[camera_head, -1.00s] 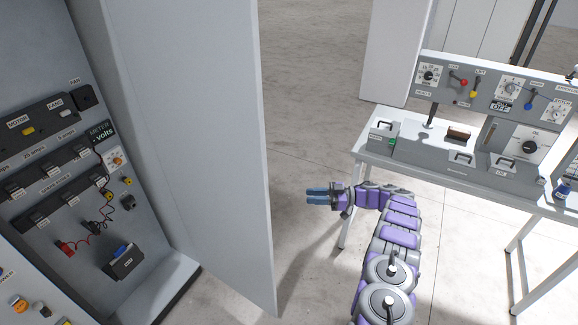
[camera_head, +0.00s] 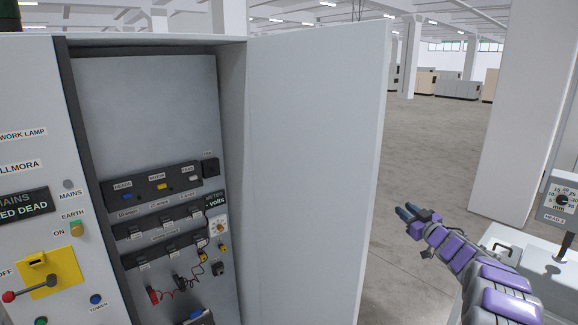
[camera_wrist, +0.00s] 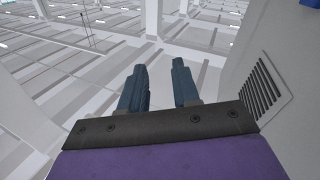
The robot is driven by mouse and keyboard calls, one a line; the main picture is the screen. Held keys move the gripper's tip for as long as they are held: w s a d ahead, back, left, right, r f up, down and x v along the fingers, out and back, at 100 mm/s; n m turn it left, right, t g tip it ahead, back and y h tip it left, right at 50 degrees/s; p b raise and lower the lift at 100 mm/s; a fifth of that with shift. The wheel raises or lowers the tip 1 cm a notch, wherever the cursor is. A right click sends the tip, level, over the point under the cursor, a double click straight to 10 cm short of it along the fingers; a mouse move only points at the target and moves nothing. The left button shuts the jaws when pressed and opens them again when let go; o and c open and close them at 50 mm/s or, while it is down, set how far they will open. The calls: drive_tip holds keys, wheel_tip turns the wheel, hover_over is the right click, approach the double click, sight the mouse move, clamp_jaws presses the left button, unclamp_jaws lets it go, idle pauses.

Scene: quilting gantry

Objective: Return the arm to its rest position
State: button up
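My gripper (camera_head: 405,213) is at the right of the head view, in front of the bare concrete floor and to the right of the open cabinet door. Its two blue fingers are apart with nothing between them. In the wrist view my gripper (camera_wrist: 161,85) shows a clear gap between the fingers. The purple and grey arm runs from the lower right up toward the cabinet side. The gripper touches nothing that I can see.
The open cabinet door (camera_head: 312,170) stands left of my gripper. The electrical cabinet (camera_head: 145,110) holds switches, a meter (camera_head: 217,228) and red and black leads. A bench with a control panel (camera_head: 560,205) is at the right edge, near my arm. A white pillar (camera_head: 525,120) stands behind.

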drive_tip(key=s+a+r+m+g+h, duration=0.35)
drive_tip(key=s+r+m+h, duration=0.2)
drive_tip(key=s+h, duration=0.35)
drive_tip(key=s+a+f+g+y, duration=0.1)
drive_tip(key=s+a+f+g, duration=0.4)
drive_tip(key=s, duration=1.4)
drive_tip(key=s+a+f+g+y+b, duration=0.1)
drive_tip(key=s+a+f+g, duration=0.3)
drive_tip(key=s+a, duration=0.5)
drive_tip(key=s+a+f+g+y, duration=0.1)
drive_tip(key=s+a+f+g, duration=0.4)
drive_tip(key=s, duration=2.3)
drive_tip(key=shift+s+a+f+g+y, duration=0.3)
drive_tip(key=shift+a+g, duration=0.65)
drive_tip(key=shift+g, duration=0.1)
drive_tip(key=shift+a, duration=0.1)
